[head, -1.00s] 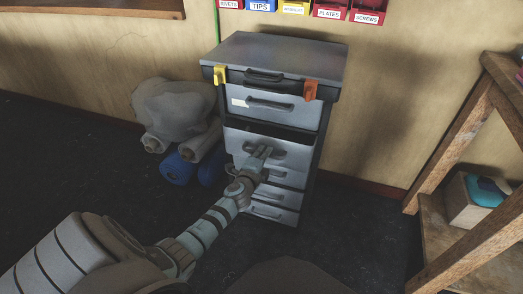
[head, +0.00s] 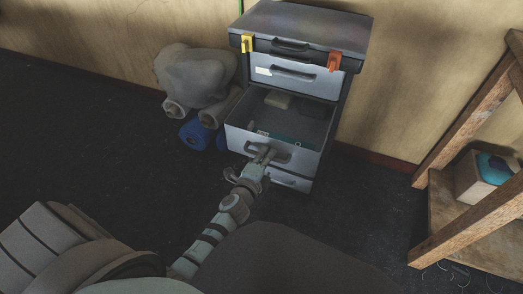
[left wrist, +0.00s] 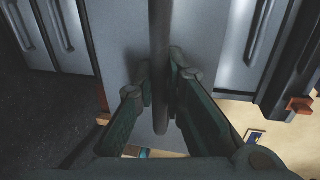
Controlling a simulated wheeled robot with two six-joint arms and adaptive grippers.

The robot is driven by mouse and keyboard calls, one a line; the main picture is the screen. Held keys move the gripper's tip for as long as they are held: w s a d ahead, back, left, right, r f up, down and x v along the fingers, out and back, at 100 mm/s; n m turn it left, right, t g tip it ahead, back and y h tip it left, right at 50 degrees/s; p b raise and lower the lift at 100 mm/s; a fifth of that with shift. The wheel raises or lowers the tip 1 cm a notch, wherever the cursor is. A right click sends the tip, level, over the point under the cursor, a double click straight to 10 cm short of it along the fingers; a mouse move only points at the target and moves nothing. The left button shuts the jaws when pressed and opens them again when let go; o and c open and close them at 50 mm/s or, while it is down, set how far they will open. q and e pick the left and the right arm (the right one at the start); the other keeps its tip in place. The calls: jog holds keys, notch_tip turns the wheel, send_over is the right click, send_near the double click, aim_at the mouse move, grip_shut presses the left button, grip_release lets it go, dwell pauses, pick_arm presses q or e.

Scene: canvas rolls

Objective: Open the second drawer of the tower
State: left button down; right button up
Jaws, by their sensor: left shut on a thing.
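The grey drawer tower (head: 310,24) stands against the wall in the head view. In the left wrist view the handle (left wrist: 160,50) runs as a dark bar between the two fingers of my left gripper (left wrist: 163,80). The lower drawers are partly hidden by the open one and my arm. My right gripper is not in view.
Inside the drawer lie a pale block (head: 278,101) and some greenish items (head: 278,137). A wooden shelf (head: 470,110) stands at right. Dark floor at left is clear.

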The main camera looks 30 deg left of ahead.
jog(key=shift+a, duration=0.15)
pick_arm(q)
jog(key=c, duration=2)
grip_release()
jog(key=shift+o, duration=0.4)
jog(key=shift+s, duration=0.1)
jog(key=v, duration=1.1)
jog(key=shift+s, duration=0.4)
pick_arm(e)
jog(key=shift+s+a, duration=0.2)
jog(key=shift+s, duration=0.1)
pick_arm(q)
jog(key=shift+d+r, duration=0.1)
